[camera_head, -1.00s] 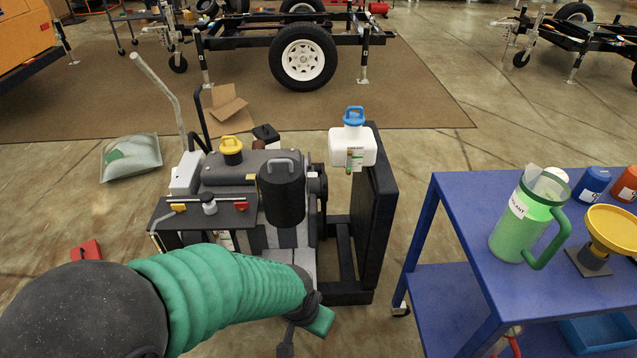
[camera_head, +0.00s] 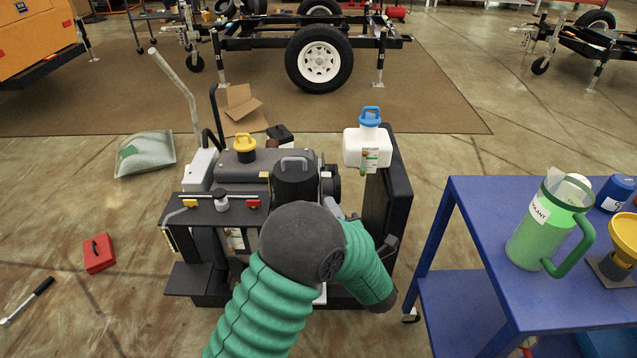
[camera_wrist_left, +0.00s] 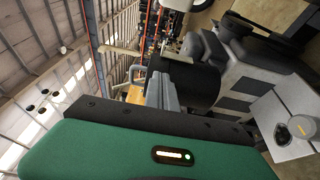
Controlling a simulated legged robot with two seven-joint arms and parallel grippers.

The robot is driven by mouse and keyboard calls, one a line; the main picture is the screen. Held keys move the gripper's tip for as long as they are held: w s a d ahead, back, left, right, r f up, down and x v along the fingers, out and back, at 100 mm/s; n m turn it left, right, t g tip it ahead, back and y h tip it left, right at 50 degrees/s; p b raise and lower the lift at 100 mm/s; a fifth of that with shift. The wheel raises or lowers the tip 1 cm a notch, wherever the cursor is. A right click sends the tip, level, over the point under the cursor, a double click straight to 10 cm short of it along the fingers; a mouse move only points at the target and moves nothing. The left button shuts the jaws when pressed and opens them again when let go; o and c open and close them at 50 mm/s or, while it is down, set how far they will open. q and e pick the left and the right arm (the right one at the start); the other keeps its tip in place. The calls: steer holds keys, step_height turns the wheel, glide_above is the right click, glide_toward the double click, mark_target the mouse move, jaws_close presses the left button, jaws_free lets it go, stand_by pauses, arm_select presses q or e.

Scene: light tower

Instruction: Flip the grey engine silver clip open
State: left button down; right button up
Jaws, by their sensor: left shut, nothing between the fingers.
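The grey engine (camera_head: 246,172) stands in the middle of the head view, with a black cylinder (camera_head: 294,184) at its right front. The cylinder has a silver-grey bail (camera_head: 293,161) on top; I cannot tell whether this is the clip. My left arm covers the lower front of the engine. My left gripper (camera_head: 335,207) is mostly hidden behind the arm, just right of the black cylinder. In the left wrist view the grey fingers (camera_wrist_left: 163,88) are shut and empty close to the black cylinder (camera_wrist_left: 188,82); contact cannot be told. My right gripper is not in view.
A white tank (camera_head: 367,148) with a blue cap sits by the black radiator (camera_head: 398,195). A blue cart (camera_head: 480,230) with a green jug (camera_head: 548,225) stands at right. A red box (camera_head: 98,254) lies on the floor at left, where there is free room.

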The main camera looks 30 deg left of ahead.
arm_select(q)
steer(key=b+x, duration=0.3)
steer(key=x, duration=0.7)
